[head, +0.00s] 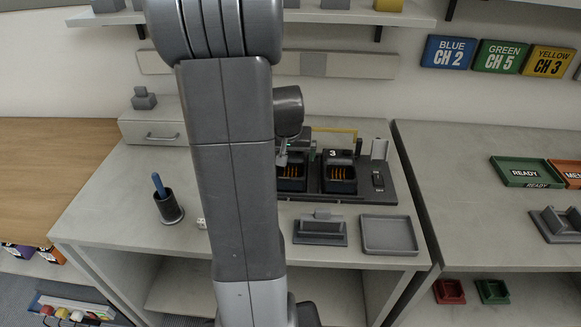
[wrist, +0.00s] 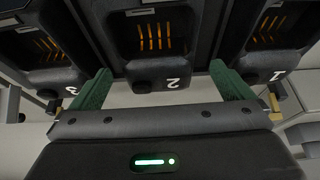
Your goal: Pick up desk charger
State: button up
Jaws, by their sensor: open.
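The desk charger seems to be the black pod marked 2 (wrist: 160,45), one of a row of black charging pods with glowing orange contacts inside. In the head view it is the pod (head: 291,184) just right of my arm, partly hidden. My gripper (wrist: 160,72) is open, with one green-padded finger on each side of the front of pod 2. Nothing is held between the fingers. I cannot tell whether the pads touch the pod. In the head view my arm hides most of the gripper.
Pod 3 (head: 340,180) and pod 1 (wrist: 275,68) stand close on either side. A grey stand (head: 320,232) and an empty grey tray (head: 389,235) sit in front. A pen cup (head: 170,208) stands at left. A shelf (head: 340,17) hangs above.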

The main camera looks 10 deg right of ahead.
aim_at(291, 158)
jog(key=x, duration=0.4)
jog(key=shift+d, duration=0.2)
jog(key=c, duration=1.1)
